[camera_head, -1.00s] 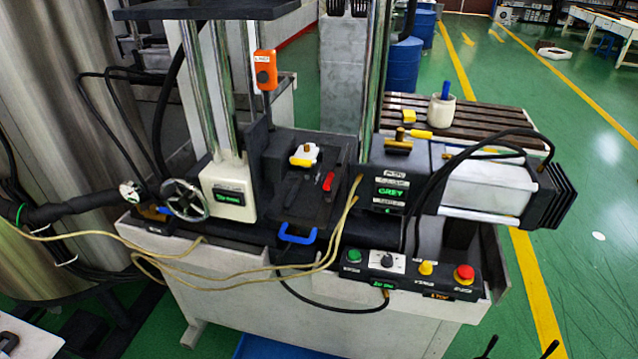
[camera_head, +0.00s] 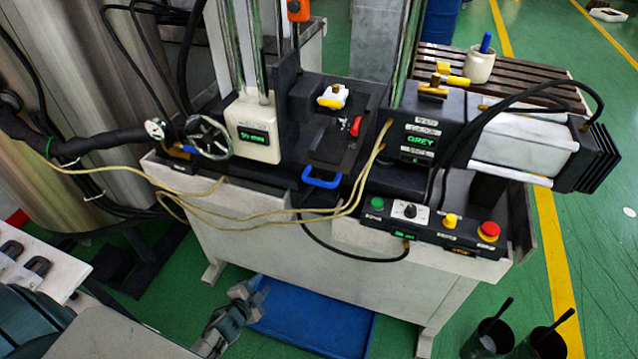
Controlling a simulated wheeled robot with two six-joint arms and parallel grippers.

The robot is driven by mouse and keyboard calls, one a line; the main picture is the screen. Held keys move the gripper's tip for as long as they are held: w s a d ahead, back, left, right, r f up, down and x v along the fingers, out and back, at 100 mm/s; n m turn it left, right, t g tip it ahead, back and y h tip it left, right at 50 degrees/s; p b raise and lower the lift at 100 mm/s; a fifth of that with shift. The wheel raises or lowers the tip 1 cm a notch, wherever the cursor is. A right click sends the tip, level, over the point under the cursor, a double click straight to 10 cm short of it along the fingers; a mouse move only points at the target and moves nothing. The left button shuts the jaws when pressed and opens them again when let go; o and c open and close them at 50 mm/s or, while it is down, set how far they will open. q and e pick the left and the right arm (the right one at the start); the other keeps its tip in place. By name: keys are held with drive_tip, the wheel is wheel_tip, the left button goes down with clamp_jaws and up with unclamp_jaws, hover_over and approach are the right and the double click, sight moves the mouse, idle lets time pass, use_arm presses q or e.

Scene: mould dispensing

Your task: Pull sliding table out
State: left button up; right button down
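The sliding table (camera_head: 330,152) is a dark flat plate in the middle of the machine, between the white block with a green display and the black block marked GREY. A blue handle (camera_head: 322,180) sticks out at its front edge. A white and yellow piece (camera_head: 332,97) and a red-handled item (camera_head: 355,127) are on or by the table. My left gripper (camera_head: 254,293) is low in front of the machine, well below and left of the handle. Its fingers look apart and empty. My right gripper is out of view.
A control panel with buttons (camera_head: 435,228) is right of the handle. Yellowish cables (camera_head: 270,209) and a black cable run across the machine's front. A blue tray (camera_head: 315,322) lies on the floor below. Two black cups with sticks (camera_head: 490,340) stand at bottom right.

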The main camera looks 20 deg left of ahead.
use_arm(q)
drive_tip(key=w+d+r+m+t+h, duration=0.1)
drive_tip(key=w+d+r+m+t, duration=0.15)
drive_tip(key=r, duration=0.55)
drive_tip(key=w+d+r+m+t+h, duration=0.1)
drive_tip(key=w+r+m+t+h, duration=0.2)
drive_tip(key=r, duration=0.5)
drive_tip(key=m+h+b, duration=0.1)
drive_tip(key=m+h, duration=0.2)
drive_tip(key=m, duration=0.4)
approach(318, 180)
drive_tip(key=p+x, duration=0.1)
drive_tip(key=x, duration=0.2)
drive_tip(key=p+x, duration=0.1)
drive_tip(key=x, duration=0.2)
drive_tip(key=p+x, duration=0.2)
drive_tip(key=x, duration=0.2)
drive_tip(key=shift+f, duration=0.4)
clamp_jaws()
